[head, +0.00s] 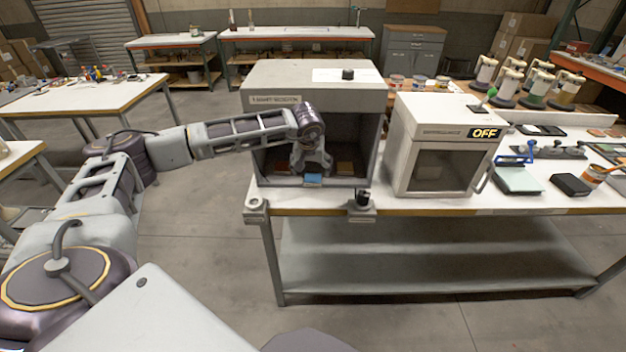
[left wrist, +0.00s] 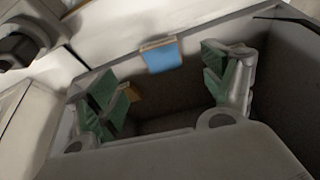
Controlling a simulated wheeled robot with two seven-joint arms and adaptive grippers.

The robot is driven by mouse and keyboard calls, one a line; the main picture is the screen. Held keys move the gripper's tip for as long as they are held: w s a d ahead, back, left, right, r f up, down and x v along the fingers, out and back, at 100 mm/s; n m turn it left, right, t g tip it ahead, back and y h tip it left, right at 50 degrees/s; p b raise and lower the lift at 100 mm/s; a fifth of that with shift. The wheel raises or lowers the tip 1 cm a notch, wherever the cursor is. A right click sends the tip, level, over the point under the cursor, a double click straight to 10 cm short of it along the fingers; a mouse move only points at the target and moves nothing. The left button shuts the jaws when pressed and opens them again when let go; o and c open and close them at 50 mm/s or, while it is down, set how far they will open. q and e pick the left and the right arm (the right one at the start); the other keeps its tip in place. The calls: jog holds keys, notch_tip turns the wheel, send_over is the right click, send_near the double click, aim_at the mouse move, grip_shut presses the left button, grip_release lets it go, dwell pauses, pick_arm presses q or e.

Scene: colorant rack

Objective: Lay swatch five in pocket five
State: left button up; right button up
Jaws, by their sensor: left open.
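A blue swatch (head: 313,180) lies at the front edge of the grey viewing booth (head: 319,78), just below my left gripper (head: 312,165). It also shows in the left wrist view (left wrist: 162,56), with a tan strip along one edge. My left gripper (left wrist: 165,82) is open, its green-padded fingers spread apart with nothing held between them. The blue swatch appears beyond the fingertips, apart from them. A tan piece (head: 345,167) lies inside the booth, right of the gripper. I cannot read any swatch or pocket number. My right gripper is in neither view.
The booth's walls and roof surround the left gripper closely. A white cabinet marked OFF (head: 436,145) stands right of the booth. A small black item (head: 362,197) and a round grey fitting (head: 257,204) sit at the bench's front edge. The floor in front is clear.

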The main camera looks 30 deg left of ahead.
aim_at(312, 181)
pick_arm(q)
jog(key=shift+x, duration=1.7)
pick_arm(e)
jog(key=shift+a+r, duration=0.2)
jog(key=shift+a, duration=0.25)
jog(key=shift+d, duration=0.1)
pick_arm(q)
jog(key=shift+w+f+p, duration=0.2)
jog(key=shift+f+p, duration=0.2)
jog(key=shift+f, duration=0.1)
jog(key=shift+p+x, duration=0.4)
jog(key=shift+x, duration=1.65)
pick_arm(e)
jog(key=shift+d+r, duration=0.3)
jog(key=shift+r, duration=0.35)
pick_arm(q)
jog(key=shift+a, duration=0.1)
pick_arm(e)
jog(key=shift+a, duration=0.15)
pick_arm(q)
jog(key=shift+c, duration=1)
jog(key=c, duration=0.8)
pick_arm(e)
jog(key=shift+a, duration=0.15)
pick_arm(q)
jog(key=shift+r, duration=0.1)
